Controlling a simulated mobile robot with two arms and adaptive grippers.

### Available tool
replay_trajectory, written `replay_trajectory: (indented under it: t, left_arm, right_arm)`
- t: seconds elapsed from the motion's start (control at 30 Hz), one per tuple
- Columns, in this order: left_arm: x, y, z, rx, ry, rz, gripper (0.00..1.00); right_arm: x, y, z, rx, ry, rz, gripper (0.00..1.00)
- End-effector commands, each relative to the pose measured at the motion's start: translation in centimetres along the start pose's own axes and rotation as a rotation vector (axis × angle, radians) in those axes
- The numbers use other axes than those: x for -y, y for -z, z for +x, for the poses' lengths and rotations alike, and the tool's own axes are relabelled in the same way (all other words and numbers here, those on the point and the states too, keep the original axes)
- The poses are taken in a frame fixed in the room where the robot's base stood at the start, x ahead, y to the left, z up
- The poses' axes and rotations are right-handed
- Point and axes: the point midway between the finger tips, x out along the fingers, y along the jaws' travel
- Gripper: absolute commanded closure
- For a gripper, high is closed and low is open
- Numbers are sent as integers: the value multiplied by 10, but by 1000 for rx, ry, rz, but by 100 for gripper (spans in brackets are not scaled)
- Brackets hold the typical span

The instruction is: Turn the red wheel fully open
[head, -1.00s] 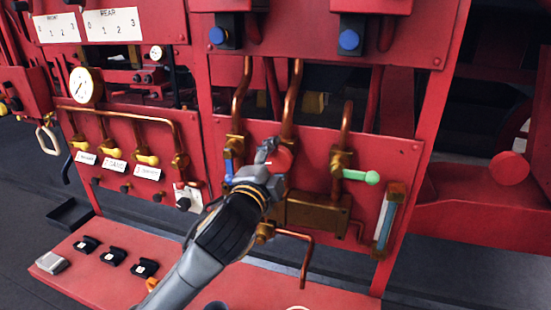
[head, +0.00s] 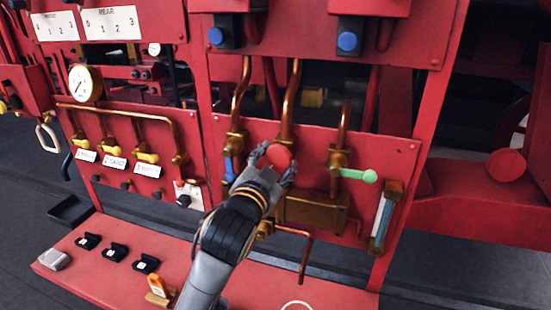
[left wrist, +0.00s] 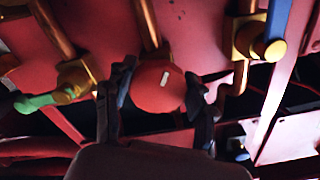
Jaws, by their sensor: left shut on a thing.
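The red wheel (head: 279,156) sits on the middle copper pipe of the red panel. My left gripper (head: 273,167) reaches up to it from below and is shut on it. In the left wrist view the red wheel (left wrist: 158,88) shows as a round red knob with a small white mark. The fingers of my left gripper (left wrist: 160,100) lie one on each side of it. How far the wheel is turned cannot be told. My right gripper is not in view.
A blue lever (head: 229,167) is just left of the wheel and a green lever (head: 359,175) to its right. A brass block (head: 312,212) is below. A red shelf (head: 250,285) with several black switches juts out underneath.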

Motion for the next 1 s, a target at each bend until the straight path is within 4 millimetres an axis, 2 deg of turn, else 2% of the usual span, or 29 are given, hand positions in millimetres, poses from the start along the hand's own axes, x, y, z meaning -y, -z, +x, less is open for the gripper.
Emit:
replay_trajectory:
  t: [0.6,0.63,0.7,1.0]
  left_arm:
    - [-1,0,0,0,-2,-42,76]
    - [-1,0,0,0,-2,-42,39]
    - [-1,0,0,0,-2,-41,25]
    - [-1,0,0,0,-1,-39,22]
  right_arm:
    - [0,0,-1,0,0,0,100]
    - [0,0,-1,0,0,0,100]
    - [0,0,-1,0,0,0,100]
    - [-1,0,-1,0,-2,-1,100]
